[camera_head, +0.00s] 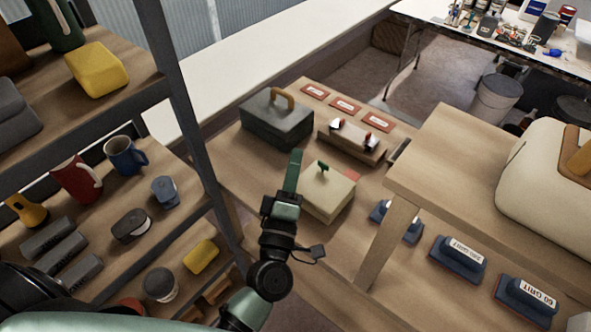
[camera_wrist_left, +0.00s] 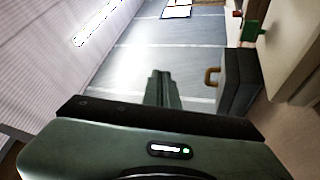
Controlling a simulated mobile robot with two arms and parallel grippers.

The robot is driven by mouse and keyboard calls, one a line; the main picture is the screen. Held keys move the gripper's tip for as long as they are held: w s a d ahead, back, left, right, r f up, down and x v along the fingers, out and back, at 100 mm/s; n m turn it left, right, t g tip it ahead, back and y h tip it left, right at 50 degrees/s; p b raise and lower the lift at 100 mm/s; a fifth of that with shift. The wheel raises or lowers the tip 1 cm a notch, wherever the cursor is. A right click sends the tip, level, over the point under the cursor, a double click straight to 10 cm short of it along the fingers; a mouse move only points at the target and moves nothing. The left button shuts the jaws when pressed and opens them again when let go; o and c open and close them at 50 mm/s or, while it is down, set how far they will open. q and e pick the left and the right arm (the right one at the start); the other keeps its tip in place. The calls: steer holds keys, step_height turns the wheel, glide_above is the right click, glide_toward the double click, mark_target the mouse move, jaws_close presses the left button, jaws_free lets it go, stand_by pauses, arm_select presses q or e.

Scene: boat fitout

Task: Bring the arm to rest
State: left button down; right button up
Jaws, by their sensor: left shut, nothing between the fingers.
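My left gripper (camera_head: 294,172) shows in the middle of the head view, its arm coming up from the lower left. Its green fingers are closed together with nothing between them, and they also show in the left wrist view (camera_wrist_left: 161,88). The fingers point up and away, in front of a dark grey box with a tan handle (camera_head: 276,118) and beside a cream box with a green knob (camera_head: 327,192). I cannot tell how far above the bench they are. The grey box also shows in the left wrist view (camera_wrist_left: 238,82). My right gripper is not in view.
A shelf unit with a dark post (camera_head: 187,110) stands close on the left, holding mugs and tools. A raised wooden shelf (camera_head: 440,160) with a cream case (camera_head: 550,175) is on the right. A wooden block with red knobs (camera_head: 350,142) sits behind the cream box.

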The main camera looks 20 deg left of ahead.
arm_select(q)
steer(key=s+d+f+m+g+h, duration=0.2)
steer(key=f+m+g, duration=0.1)
steer(key=m, duration=0.2)
steer(key=s+d+f+m+g+h, duration=0.2)
steer(key=f+m+g+h, duration=0.1)
steer(key=m, duration=0.2)
steer(key=s+d+f+m+g+h, duration=0.2)
steer(key=f+m+g+h, duration=0.1)
steer(key=m, duration=0.1)
steer(key=shift+s+d+f+m, duration=0.15)
steer(key=shift+s+f+m, duration=0.05)
steer(key=shift+m, duration=0.2)
steer(key=s+a+f+m+g+y, duration=0.2)
steer(key=s+a+f+g+y, duration=0.15)
steer(key=s+a, duration=0.4)
steer(key=s+a+f+m+g+y, duration=0.2)
steer(key=s+a+f+g+y, duration=0.1)
steer(key=s+a+f+g, duration=0.4)
steer(key=s+d+f, duration=0.1)
steer(key=s+f, duration=0.1)
steer(key=f, duration=1.1)
steer(key=s+f, duration=0.2)
steer(key=f, duration=1.2)
steer(key=s+a+f, duration=0.2)
steer(key=s+f, duration=1.1)
steer(key=s, duration=0.2)
steer(key=shift+s+a+f+g, duration=0.3)
steer(key=shift+a+f+g, duration=0.05)
steer(key=shift+a+g, duration=0.1)
